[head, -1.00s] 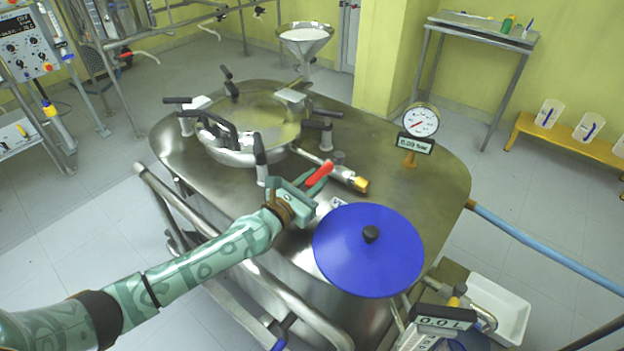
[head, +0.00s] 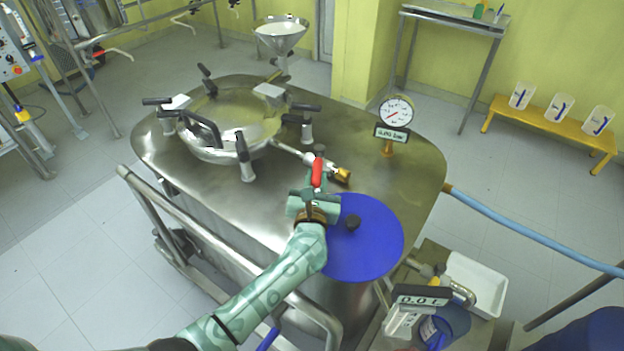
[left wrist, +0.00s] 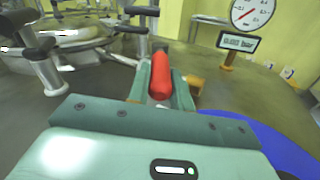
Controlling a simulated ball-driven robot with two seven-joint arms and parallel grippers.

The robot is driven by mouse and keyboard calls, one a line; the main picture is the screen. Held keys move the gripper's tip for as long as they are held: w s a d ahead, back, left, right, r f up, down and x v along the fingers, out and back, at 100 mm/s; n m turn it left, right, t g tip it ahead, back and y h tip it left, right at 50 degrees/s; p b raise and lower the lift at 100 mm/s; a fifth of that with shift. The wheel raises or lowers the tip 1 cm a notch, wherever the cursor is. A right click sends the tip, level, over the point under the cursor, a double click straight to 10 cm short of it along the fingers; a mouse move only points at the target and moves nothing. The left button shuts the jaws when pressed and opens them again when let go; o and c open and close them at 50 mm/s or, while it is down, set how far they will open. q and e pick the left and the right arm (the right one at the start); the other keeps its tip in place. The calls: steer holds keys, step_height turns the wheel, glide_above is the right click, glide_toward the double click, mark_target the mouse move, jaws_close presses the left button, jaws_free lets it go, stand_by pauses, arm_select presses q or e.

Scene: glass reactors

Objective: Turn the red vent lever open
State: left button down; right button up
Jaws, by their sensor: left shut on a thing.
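The red vent lever (head: 317,172) sits on a short metal pipe fitting with a brass end (head: 342,174) on top of the steel vessel (head: 400,185). My left gripper (head: 316,186) is shut on the lever from the near side. In the left wrist view the red lever (left wrist: 160,76) lies between the two green fingers, pointing away from the gripper. The lever now lies across the pipe's direction, roughly along my view. My right gripper is not in view.
A blue round lid (head: 375,245) lies close to the right of my left wrist. A pressure gauge (head: 396,111) with a small display stands behind it. The round hatch (head: 235,125) with black-handled clamps is to the left. A blue hose (head: 530,235) leaves at right.

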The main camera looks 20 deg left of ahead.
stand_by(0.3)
arm_select(q)
steer(key=c, duration=1.2)
jaws_free()
steer(key=shift+c, duration=0.2)
steer(key=s+d, duration=0.1)
steer(key=s, duration=0.4)
steer(key=s+d+p, duration=0.1)
steer(key=s, duration=1)
steer(key=shift+s+d+p, duration=0.1)
steer(key=shift+d+p, duration=0.3)
